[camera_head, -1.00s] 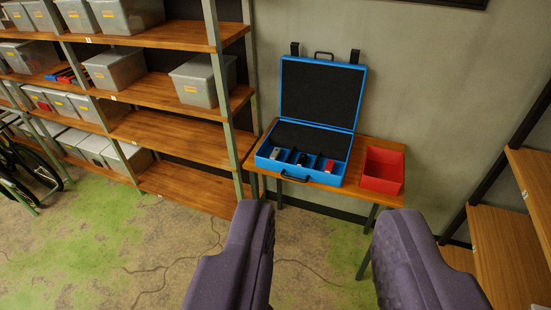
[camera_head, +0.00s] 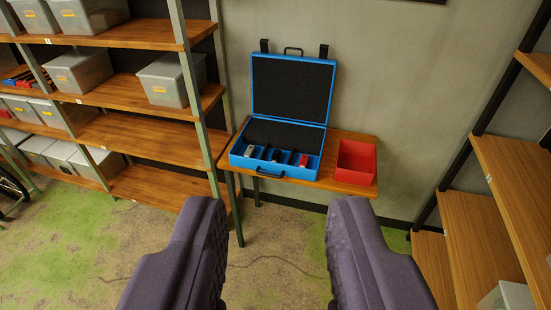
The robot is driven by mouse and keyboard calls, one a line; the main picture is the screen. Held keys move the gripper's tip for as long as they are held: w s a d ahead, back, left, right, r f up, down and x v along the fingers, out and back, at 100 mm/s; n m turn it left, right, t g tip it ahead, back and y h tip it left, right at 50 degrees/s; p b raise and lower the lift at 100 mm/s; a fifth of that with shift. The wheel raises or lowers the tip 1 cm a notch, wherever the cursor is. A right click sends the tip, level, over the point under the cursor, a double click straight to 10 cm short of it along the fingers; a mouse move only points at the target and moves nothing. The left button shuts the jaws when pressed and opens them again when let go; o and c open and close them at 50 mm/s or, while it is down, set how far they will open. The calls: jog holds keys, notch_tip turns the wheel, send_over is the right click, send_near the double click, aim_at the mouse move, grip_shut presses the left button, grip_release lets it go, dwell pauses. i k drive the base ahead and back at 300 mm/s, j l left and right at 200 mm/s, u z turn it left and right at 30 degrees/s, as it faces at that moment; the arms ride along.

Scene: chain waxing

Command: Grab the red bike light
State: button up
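A small red item, which looks like the red bike light (camera_head: 303,160), sits in the right-hand compartment at the front of an open blue case (camera_head: 234,158). The case stands on a wooden table (camera_head: 327,181) against the wall, its lid raised. A grey item (camera_head: 250,150) and dark items lie in the compartments to its left, too small to tell apart. My gripper (camera_head: 272,205) is open and empty, its two purple fingers wide apart. It is well short of the table, and the case shows beyond the gap between the fingers.
A red open bin (camera_head: 356,163) stands on the table right of the case. Shelves with grey boxes (camera_head: 175,80) stand at the left. Another wooden shelf unit (camera_head: 500,172) stands at the right. The floor before the table (camera_head: 270,262) looks clear.

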aim_at(304, 160)
jog(key=i+l+z, duration=0.2)
jog(key=i, duration=1.25)
jog(key=i+j+z, duration=0.25)
jog(key=i, duration=1.2)
jog(key=i+l, duration=0.05)
